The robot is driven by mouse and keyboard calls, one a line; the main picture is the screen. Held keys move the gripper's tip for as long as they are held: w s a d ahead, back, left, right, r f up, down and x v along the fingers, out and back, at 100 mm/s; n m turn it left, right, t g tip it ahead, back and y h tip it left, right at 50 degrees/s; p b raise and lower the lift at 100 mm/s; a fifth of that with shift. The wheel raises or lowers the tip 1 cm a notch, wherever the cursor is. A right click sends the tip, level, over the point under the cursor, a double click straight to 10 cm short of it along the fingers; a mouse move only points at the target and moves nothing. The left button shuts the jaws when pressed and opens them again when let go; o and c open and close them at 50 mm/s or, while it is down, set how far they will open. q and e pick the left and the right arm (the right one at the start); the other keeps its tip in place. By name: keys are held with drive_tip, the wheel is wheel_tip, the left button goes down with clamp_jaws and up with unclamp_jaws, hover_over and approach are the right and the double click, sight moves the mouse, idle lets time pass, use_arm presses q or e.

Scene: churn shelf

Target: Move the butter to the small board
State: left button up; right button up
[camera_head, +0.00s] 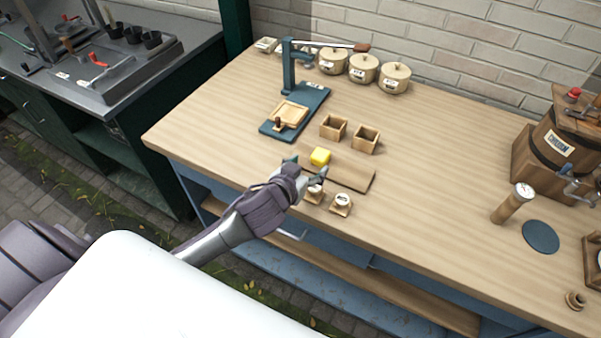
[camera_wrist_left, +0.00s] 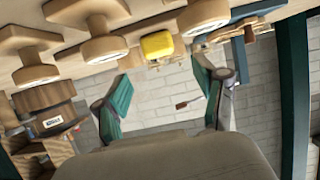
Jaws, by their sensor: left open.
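The butter (camera_head: 320,156) is a small yellow block near the back left edge of a flat wooden board (camera_head: 355,177) on the worktop. I cannot tell whether it rests on the board or just behind it. My left gripper (camera_head: 307,167) is open and empty, just in front of the butter, and hides the board's left part. In the left wrist view the butter (camera_wrist_left: 157,45) shows beyond the gap between the spread green fingertips of the left gripper (camera_wrist_left: 160,88), apart from them. My right gripper is not in view.
A blue press (camera_head: 290,70) with a wooden tray (camera_head: 298,112) stands behind left. Two small wooden boxes (camera_head: 333,127) are behind the butter. Round wooden stamps (camera_head: 341,203) stand near the front edge. Lidded pots (camera_head: 363,68) line the back; a churn (camera_head: 560,140) is at right.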

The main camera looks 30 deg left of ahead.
use_arm(q)
drive_tip(key=shift+v, duration=2.2)
